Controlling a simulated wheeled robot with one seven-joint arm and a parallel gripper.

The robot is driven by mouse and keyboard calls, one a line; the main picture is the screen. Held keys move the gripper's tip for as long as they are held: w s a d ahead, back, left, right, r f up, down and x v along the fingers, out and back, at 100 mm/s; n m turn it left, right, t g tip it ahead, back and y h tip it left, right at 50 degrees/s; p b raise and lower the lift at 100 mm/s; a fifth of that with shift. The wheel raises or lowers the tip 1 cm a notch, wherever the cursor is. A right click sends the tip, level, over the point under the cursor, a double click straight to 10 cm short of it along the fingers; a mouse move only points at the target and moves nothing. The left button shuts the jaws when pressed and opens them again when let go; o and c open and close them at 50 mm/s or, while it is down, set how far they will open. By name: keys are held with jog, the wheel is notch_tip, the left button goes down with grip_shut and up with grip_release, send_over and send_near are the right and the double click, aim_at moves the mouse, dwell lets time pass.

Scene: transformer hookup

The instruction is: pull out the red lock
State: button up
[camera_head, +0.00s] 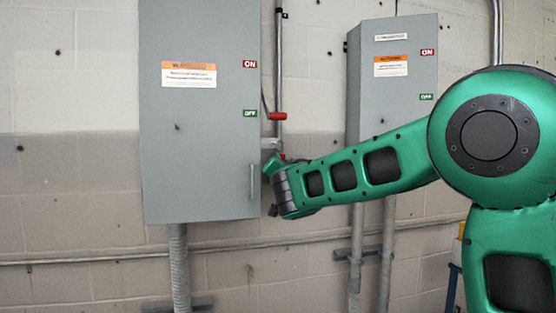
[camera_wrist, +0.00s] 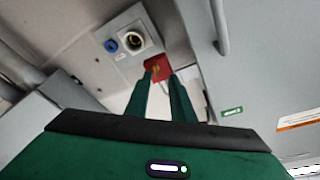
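The red lock (camera_wrist: 158,67) shows in the wrist view under a grey box, at the tips of my gripper's two green fingers. My gripper (camera_wrist: 162,75) has its fingers apart, with a pale gap between them. The tips overlap the lock in the picture, and I cannot tell whether they touch it. In the head view my gripper (camera_head: 271,166) is at the right side of the left grey cabinet (camera_head: 200,120), near its lower door handle. A small red part (camera_head: 283,157) shows just beyond it; the fingertips are largely hidden there.
A red lever handle (camera_head: 278,116) sticks out at the cabinet's right side, above my gripper. A second grey cabinet (camera_head: 398,75) hangs to the right behind my arm. In the wrist view a blue knob (camera_wrist: 111,46) and a round socket (camera_wrist: 132,39) sit beside the lock.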

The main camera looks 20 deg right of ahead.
jog(key=d+r+v, duration=0.1)
jog(key=v, duration=1.5)
jog(key=s+d+f+m+g+h, duration=0.1)
jog(key=d+f+g+h, duration=0.1)
jog(key=d+f+g, duration=0.3)
jog(key=s+d+f+h, duration=0.1)
jog(key=s+d+f, duration=0.1)
jog(key=d+f, duration=0.35)
jog(key=s+d+f+g, duration=0.8)
jog(key=s+d+f, duration=0.4)
jog(key=f, duration=0.1)
jog(key=s+a+f+n+g+y, duration=0.1)
jog(key=s+f+g+y, duration=0.2)
jog(key=s, duration=0.8)
jog(key=s+a+f+n+g+y, duration=0.2)
jog(key=s+f, duration=0.4)
jog(key=s, duration=0.6)
jog(key=shift+a+f+g+y, duration=0.3)
jog(key=shift+g+y, duration=0.2)
jog(key=shift+g, duration=0.6)
